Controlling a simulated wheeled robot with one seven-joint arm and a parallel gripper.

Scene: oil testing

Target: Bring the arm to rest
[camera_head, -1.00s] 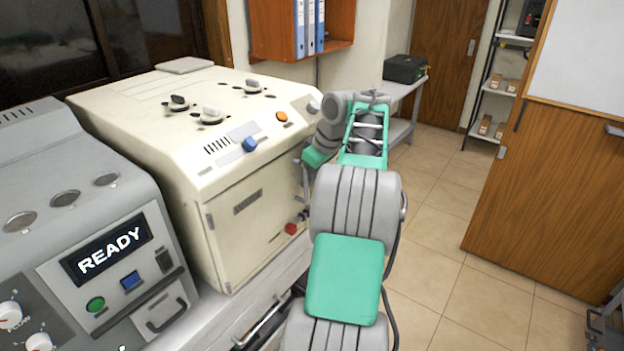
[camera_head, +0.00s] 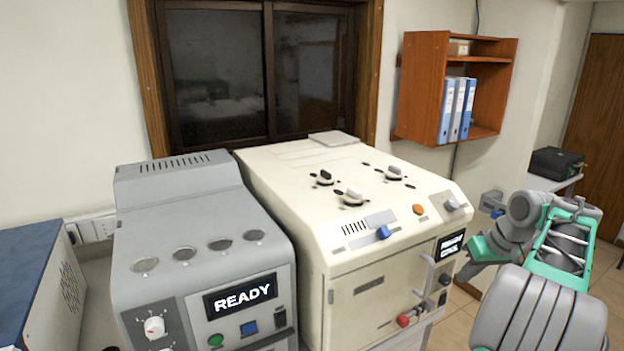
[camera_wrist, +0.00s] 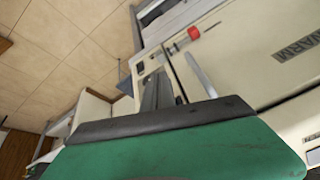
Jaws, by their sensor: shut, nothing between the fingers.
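My arm, in grey and green, stands at the right of the head view, bent beside the cream machine (camera_head: 365,245). My gripper (camera_wrist: 158,92) shows in the wrist view as dark fingers beyond the green wrist housing. The fingers are together and hold nothing. In the wrist view the cream machine's front (camera_wrist: 240,65), its red knob (camera_wrist: 193,32) and its upright handle (camera_wrist: 200,75) lie beyond the fingers. I cannot tell the exact gap between the fingers and the handle. In the head view the fingertips are hard to make out.
A grey machine (camera_head: 195,235) with a lit "READY" display stands left of the cream one. A blue-topped box (camera_head: 35,275) is at far left. A wooden wall shelf (camera_head: 420,90) holds blue binders. A black case (camera_head: 556,163) sits on a back table. Tiled floor is open at right.

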